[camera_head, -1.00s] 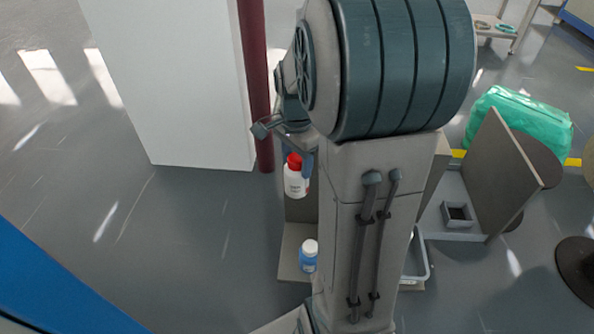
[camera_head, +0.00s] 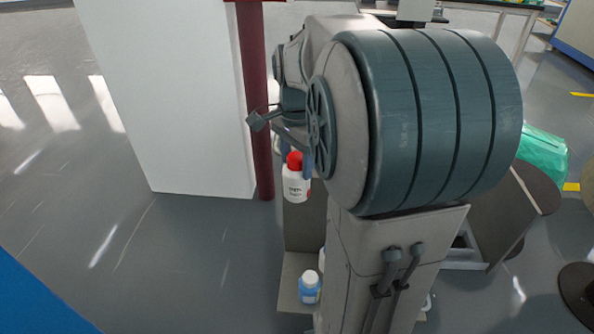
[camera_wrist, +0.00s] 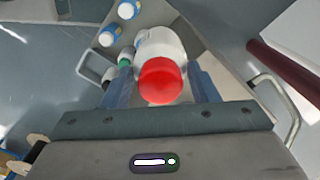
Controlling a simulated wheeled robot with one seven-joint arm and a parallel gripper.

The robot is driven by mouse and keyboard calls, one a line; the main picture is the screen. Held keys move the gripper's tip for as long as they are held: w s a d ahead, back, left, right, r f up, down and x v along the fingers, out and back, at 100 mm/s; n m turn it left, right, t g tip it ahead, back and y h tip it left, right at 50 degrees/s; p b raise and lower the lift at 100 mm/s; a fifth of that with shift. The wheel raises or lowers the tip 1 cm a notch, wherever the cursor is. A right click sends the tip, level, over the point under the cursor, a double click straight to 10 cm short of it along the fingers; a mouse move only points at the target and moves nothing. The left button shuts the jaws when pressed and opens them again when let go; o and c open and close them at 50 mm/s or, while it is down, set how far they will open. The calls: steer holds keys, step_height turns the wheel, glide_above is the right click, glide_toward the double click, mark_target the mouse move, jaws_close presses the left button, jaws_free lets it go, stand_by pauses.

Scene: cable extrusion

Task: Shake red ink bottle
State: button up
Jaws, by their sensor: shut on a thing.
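The red ink bottle (camera_head: 295,183) is a white bottle with a red cap. In the head view it hangs upright below my gripper (camera_head: 295,158), clear of the shelf under it. In the wrist view the bottle (camera_wrist: 160,50) sits between the two blue fingers of my gripper (camera_wrist: 165,85), its red cap towards the camera. The gripper is shut on it. My arm hides much of the area to the right in the head view.
Several other bottles show in the wrist view, including a blue-labelled one (camera_wrist: 110,36). A dark red post (camera_head: 259,130) and a white panel (camera_head: 165,100) stand behind. Floor at left is clear.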

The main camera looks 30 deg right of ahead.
mark_target(296, 180)
step_height(296, 180, down, 6)
steer(key=shift+s+f, duration=0.1)
steer(key=shift+f, duration=0.05)
steer(key=shift+w, duration=0.25)
steer(key=shift+s, duration=0.1)
